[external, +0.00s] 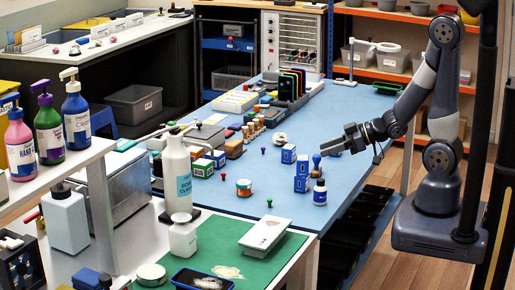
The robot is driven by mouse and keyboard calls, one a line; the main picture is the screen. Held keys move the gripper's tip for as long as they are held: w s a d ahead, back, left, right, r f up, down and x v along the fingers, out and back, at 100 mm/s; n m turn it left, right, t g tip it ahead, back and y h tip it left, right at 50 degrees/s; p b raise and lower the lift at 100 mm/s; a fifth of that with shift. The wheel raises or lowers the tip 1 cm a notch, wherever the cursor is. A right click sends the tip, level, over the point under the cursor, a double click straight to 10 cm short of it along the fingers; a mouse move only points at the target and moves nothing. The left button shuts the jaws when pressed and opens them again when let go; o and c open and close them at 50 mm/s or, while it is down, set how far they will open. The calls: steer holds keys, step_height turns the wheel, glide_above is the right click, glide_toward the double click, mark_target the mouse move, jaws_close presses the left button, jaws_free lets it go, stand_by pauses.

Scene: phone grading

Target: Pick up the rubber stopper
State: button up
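My gripper (328,148) reaches in from the right and points left, above the right part of the blue-topped table (345,112). It is small in the view, and I cannot tell whether its fingers are open or shut. I cannot single out the rubber stopper with certainty. A blue-and-wood stamp-like piece (316,163) stands just below my gripper in the picture.
Blue-and-white boxes (301,184) and a small bottle (319,193) stand close to my gripper. A jar (244,188) sits further left. A white device (264,234) lies at the green mat's edge. The table's right side is mostly clear.

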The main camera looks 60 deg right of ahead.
step_height(320, 180, up, 6)
steer(key=w+d+r+m+h+p, duration=0.15)
steer(key=w+h, duration=0.25)
steer(key=w, duration=0.5)
steer(key=m+g+h+p, duration=0.15)
steer(key=g+p, duration=0.35)
steer(key=g, duration=0.8)
glide_toward(270, 199)
steer(key=f, duration=0.3)
steer(key=shift+w+d+f+m, duration=0.1)
steer(key=shift+d+f+m, duration=0.05)
steer(key=shift+d+m, duration=0.15)
steer(key=shift+s+a+f+p, duration=0.15)
steer(key=shift+f+p, duration=0.15)
steer(key=shift+f, duration=1.15)
steer(key=shift+s+a+f+p, duration=0.1)
steer(key=shift+f+p, duration=0.2)
steer(key=shift+f, duration=1.2)
